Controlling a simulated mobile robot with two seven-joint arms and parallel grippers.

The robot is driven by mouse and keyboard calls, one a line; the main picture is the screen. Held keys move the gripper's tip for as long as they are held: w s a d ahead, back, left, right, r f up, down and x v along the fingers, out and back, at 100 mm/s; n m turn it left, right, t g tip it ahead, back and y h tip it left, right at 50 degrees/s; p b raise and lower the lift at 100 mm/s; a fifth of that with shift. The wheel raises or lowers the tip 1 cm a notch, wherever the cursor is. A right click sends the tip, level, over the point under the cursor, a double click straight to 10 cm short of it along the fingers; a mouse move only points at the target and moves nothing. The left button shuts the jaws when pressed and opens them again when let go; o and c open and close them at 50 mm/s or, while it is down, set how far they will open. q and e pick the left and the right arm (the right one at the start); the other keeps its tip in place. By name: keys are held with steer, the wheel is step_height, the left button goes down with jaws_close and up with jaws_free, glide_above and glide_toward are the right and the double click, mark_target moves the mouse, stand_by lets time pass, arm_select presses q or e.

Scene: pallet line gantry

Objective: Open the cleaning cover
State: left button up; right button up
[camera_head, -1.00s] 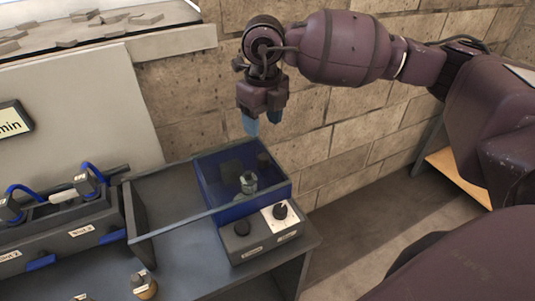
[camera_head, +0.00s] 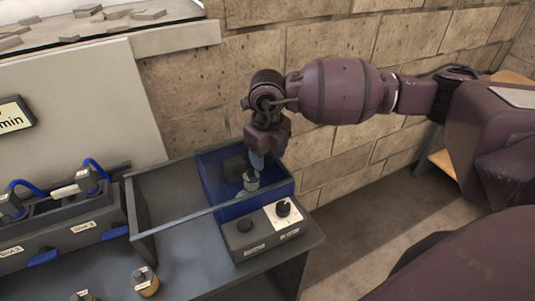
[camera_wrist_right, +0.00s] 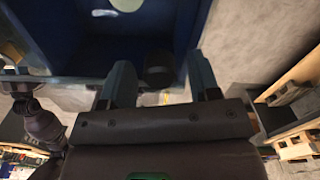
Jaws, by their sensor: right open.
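Inside stand a dark block and a pale green-grey round part (camera_head: 250,180). My right gripper (camera_head: 258,162) points down at the box's back right corner. In the right wrist view its two fingers (camera_wrist_right: 161,85) are apart, with a dark round knob (camera_wrist_right: 158,76) between them. I cannot tell whether they touch it.
A control panel (camera_head: 262,239) with two dark knobs fronts the box. A grey frame (camera_head: 140,215) extends left over the bench toward slots with blue cables (camera_head: 95,165). A stone wall (camera_head: 320,170) stands close behind. Small round parts (camera_head: 145,283) sit at the front.

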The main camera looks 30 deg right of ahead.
steer(key=shift+f, duration=0.1)
jaws_close()
steer(key=w+a, duration=0.1)
steer(key=a, duration=1.6)
steer(key=shift+a, duration=0.15)
jaws_free()
